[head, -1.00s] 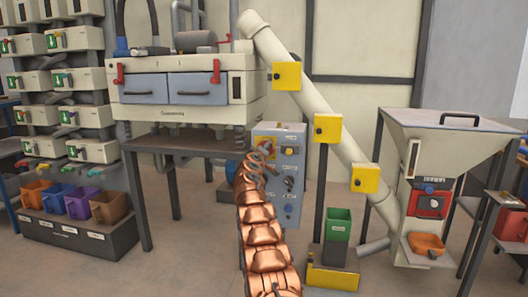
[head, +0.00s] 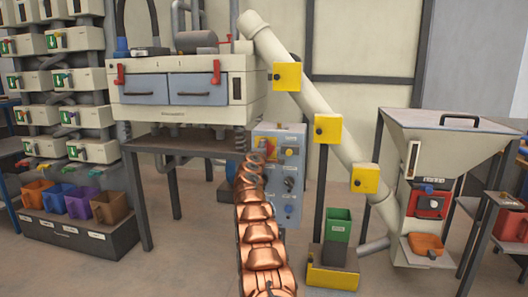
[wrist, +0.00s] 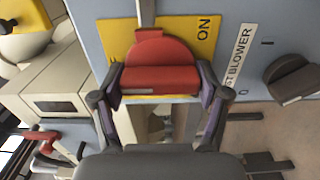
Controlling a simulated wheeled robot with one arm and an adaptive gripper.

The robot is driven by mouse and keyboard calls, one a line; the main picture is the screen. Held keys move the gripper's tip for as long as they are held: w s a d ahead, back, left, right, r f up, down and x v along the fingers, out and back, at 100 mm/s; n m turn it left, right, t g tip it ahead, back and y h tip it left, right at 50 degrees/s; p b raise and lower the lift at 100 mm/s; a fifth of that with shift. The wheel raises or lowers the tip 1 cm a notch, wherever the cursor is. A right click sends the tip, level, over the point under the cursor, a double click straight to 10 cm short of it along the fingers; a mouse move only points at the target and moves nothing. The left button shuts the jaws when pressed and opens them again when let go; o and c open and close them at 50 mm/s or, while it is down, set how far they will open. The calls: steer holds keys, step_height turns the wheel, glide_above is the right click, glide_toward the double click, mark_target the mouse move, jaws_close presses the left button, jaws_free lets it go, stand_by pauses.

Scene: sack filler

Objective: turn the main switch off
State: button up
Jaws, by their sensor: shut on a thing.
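The main switch is a red rotary knob (wrist: 160,62) on a yellow plate (wrist: 205,38) marked ON, in the wrist view. My gripper (wrist: 161,88) is shut on the knob's raised red grip, one dark finger at each end of it. The grip lies crosswise in the wrist view. Part of the plate is hidden behind the knob. In the head view the yellow plate (head: 268,145) shows high on the grey-blue control box (head: 292,208), and my copper arm partly covers it.
A dark knob (wrist: 293,78) sits beside a label ending in "ST BLOWER" (wrist: 239,57). A cream machine with blue drawers (head: 187,88) stands left of the box in the head view. Yellow boxes (head: 327,128) line the slanted pipe at right.

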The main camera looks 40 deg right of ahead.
stand_by(0.4)
steer(key=o, duration=1.2)
steer(key=shift+c, duration=0.2)
steer(key=shift+a, duration=0.1)
steer(key=shift+s+a+r, duration=0.15)
steer(key=shift+r, duration=0.15)
steer(key=v, duration=0.7)
steer(key=shift+f, duration=0.3)
